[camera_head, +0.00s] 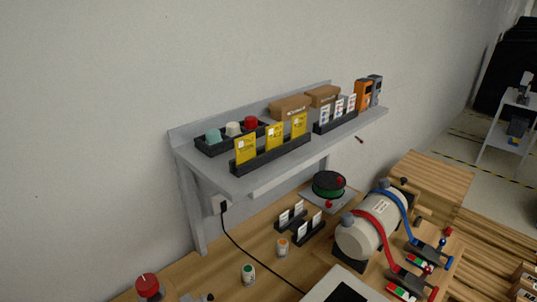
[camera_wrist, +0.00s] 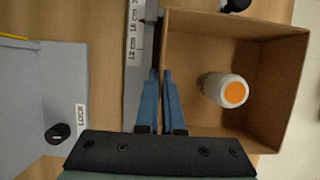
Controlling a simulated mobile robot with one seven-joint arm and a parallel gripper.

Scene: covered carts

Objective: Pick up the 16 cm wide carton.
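An open brown carton (camera_wrist: 283,75) fills the right half of the wrist view, seen from above. A white bottle with an orange cap (camera_wrist: 235,93) is inside it. My gripper (camera_wrist: 161,72) is at the carton's left wall, one blue finger on each side of it, with almost no gap between the fingers. A strip marked in centimetres (camera_wrist: 133,45), with 12 and 16 readable, lies just left of the carton. I cannot tell whether the carton is off the surface. My gripper is not visible in the head view.
A grey panel (camera_wrist: 60,70) with a black knob (camera_wrist: 58,133) and a LOCK label is left in the wrist view. The head view shows a grey wall shelf (camera_head: 300,165) over a wooden bench with a white tank (camera_head: 368,230) and small bottles. Brown boxes (camera_head: 290,107) sit on the shelf.

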